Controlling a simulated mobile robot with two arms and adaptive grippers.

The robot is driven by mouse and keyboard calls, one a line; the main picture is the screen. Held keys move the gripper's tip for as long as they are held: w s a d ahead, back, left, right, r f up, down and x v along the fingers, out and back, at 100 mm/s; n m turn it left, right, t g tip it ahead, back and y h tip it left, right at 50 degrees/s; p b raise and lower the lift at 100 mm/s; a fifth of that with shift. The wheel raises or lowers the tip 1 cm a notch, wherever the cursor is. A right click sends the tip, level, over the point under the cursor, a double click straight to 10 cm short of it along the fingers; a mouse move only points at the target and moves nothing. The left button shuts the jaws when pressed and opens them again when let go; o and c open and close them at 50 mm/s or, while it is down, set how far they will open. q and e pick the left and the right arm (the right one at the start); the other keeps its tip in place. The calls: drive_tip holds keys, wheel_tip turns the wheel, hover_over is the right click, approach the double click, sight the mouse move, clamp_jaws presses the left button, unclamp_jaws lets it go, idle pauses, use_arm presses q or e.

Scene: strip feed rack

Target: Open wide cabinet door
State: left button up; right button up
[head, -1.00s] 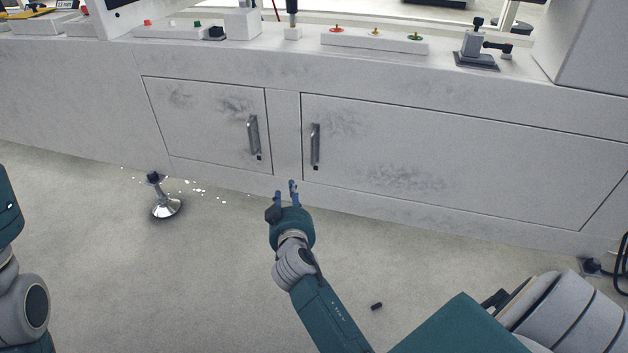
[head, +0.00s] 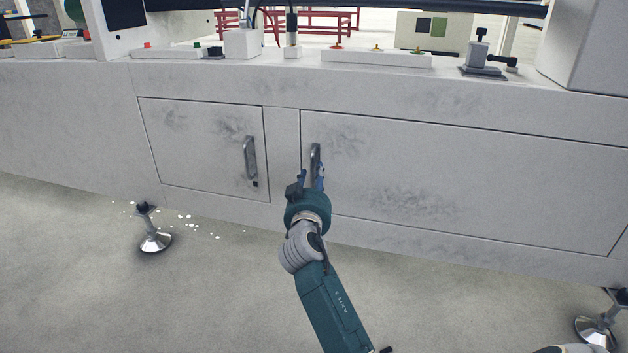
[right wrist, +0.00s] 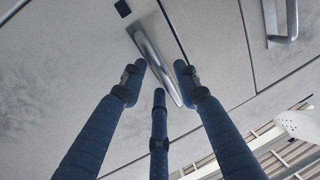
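The wide cabinet door (head: 480,180) is the right-hand grey panel in the head view and is closed, flush with the cabinet front. Its metal bar handle (head: 315,158) stands upright near the door's left edge. My right gripper (head: 309,178) is at the lower part of this handle and hides its bottom end. In the right wrist view the three blue fingers (right wrist: 158,80) are spread open, with the handle (right wrist: 150,52) running between their tips. I cannot tell whether any finger touches it. My left gripper is not in view.
A narrower closed door (head: 200,150) with its own handle (head: 250,160) is just to the left. Metal levelling feet (head: 153,238) stand on the floor. Small controls and blocks (head: 375,58) line the ledge above.

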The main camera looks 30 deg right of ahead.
drive_tip(key=shift+x, duration=1)
drive_tip(key=shift+c, duration=0.3)
clamp_jaws()
